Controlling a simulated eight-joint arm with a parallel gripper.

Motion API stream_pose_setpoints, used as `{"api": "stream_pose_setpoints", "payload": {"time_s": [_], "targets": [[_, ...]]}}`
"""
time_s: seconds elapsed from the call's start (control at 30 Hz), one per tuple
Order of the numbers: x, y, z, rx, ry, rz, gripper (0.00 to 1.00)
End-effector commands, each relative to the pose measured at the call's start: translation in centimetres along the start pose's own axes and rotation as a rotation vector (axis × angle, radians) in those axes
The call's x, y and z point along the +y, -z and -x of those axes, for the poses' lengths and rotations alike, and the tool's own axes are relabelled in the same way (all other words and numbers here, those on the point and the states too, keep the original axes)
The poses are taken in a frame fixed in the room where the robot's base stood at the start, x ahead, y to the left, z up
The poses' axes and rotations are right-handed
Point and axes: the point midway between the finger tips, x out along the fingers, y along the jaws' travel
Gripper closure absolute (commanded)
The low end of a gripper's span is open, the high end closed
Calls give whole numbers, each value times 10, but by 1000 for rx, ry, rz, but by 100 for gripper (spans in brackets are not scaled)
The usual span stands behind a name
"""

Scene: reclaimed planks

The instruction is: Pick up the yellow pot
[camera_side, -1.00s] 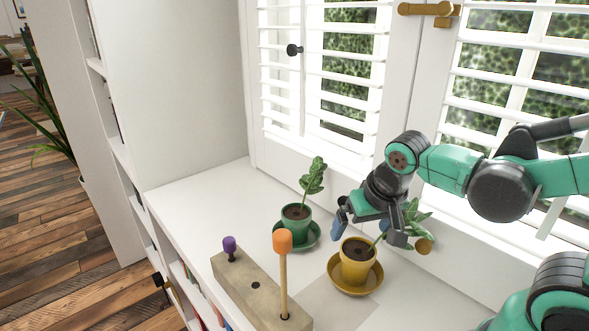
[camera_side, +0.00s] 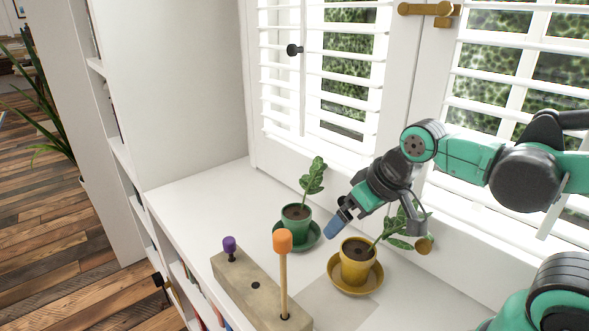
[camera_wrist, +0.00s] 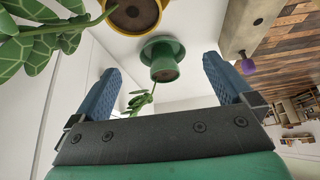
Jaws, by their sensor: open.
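The yellow pot (camera_side: 352,272) stands upright on a yellow saucer (camera_side: 372,286) on the white surface and holds soil and a leafy plant (camera_side: 402,224). In the wrist view, the yellow pot (camera_wrist: 119,17) is cut off by the top edge, left of centre. My gripper (camera_side: 333,229) is open and tilted, with its blue fingers pointing down and left. In the side view it shows just above and left of the yellow pot. In the wrist view nothing is between its fingers (camera_wrist: 163,82) at close range, and it is clear of the yellow pot.
A green pot (camera_side: 296,226) with a plant stands on a green saucer behind and left. A wooden block (camera_side: 250,288) in front holds an orange-topped peg (camera_side: 283,242) and a purple-topped peg (camera_side: 229,244). The shuttered window (camera_side: 345,80) stands behind.

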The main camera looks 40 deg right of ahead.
Motion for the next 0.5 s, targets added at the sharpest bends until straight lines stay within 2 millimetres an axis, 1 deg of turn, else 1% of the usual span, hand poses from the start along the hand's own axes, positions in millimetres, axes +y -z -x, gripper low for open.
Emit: {"api": "stream_pose_setpoints", "payload": {"time_s": [0.1,0.2,0.33,0.5], "targets": [[9,-7,-11,-147,-22,-57,0],[14,-14,-17,-246,-36,-96,0],[19,-20,-22,-331,-48,-128,0],[20,-24,-28,-365,-53,-141,0]]}}
